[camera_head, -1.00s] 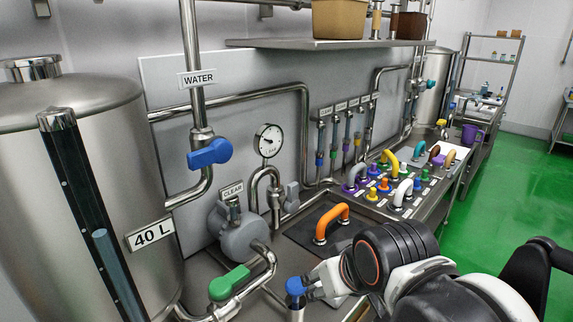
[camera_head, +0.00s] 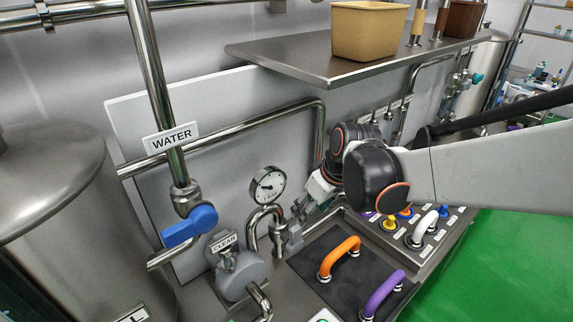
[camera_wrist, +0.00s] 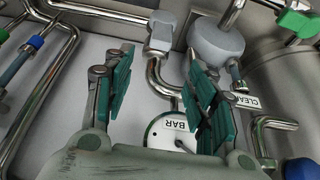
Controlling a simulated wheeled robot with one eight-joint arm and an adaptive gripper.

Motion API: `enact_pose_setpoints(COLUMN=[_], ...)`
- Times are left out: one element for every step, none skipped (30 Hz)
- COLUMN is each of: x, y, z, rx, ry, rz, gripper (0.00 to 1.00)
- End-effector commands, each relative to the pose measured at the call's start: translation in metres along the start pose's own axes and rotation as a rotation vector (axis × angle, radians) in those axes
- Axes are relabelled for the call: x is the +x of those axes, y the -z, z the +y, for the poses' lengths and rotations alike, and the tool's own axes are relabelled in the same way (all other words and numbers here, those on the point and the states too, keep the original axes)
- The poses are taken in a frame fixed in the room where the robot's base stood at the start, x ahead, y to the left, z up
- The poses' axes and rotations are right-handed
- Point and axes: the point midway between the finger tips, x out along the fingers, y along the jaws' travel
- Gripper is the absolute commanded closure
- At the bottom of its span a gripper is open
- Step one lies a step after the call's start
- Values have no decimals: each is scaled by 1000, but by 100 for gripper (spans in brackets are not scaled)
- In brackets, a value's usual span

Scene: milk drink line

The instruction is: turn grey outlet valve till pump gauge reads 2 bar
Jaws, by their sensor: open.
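The grey outlet valve (camera_head: 294,236) is on the pipe just right of the pump gauge. Its pale grey handle (camera_wrist: 161,30) also shows in the wrist view, beyond my fingertips. My gripper (camera_head: 300,212) is at the valve in the head view, partly hidden by my arm. The gauge dial marked BAR (camera_wrist: 168,133) is partly covered by a finger in the wrist view.
The grey pump (camera_head: 243,277) and a blue-handled water valve (camera_head: 190,226) are to the left. A steel shelf (camera_head: 290,58) overhangs the pipes. An orange handle (camera_head: 340,254) and a purple handle (camera_head: 383,294) stand on a dark mat in front.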

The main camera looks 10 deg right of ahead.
Motion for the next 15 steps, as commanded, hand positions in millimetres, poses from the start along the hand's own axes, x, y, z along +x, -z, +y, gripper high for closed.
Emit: enact_pose_setpoints(x=[3, 5, 9, 13, 17, 23, 28, 33, 40, 46, 51, 59, 64, 69, 76], y=[0, 0, 0, 0, 0, 0, 0, 0, 0, 0, 0, 0, 0, 0, 0], z=[0, 0, 0, 0, 0, 0, 0, 0, 1, 1, 1, 1, 0, 1, 0], rx=[-2, -2, -2, -2, -2, -2, -2, -2, -2, -2, -2, -1, -1, -1, -1], ry=[1, 1, 1, 1, 1, 0, 0, 0, 0, -1, -1, -1, -1, -1, -1], rz=[-1, -1, -1, 0, 0, 0, 0, 0, 0, 0, 0, 0, 0, 0, 0], gripper=[48, 48, 48, 48, 48, 48, 48, 48, 48, 48, 48, 48, 48, 48, 48])
